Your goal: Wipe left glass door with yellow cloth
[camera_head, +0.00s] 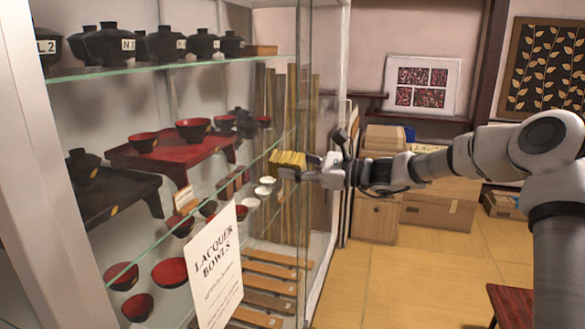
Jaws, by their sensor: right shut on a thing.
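My right gripper (300,174) reaches in from the right and is shut on the yellow cloth (288,160), which looks like a small folded pad. The cloth is at the right part of the glass-fronted cabinet, near the glass door edge (304,90). I cannot tell whether it touches the glass. The left glass door (130,235) covers the front of the cabinet, and a white "Lacquer Bowls" sign (214,270) shows at its lower part. My left gripper is not in view.
Behind the glass, shelves hold black lidded bowls (103,45), red bowls (193,129) and small stands. Cardboard boxes (438,212) stand on the tatami floor (385,290) to the right. A red table corner (512,305) shows at bottom right. The floor between is clear.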

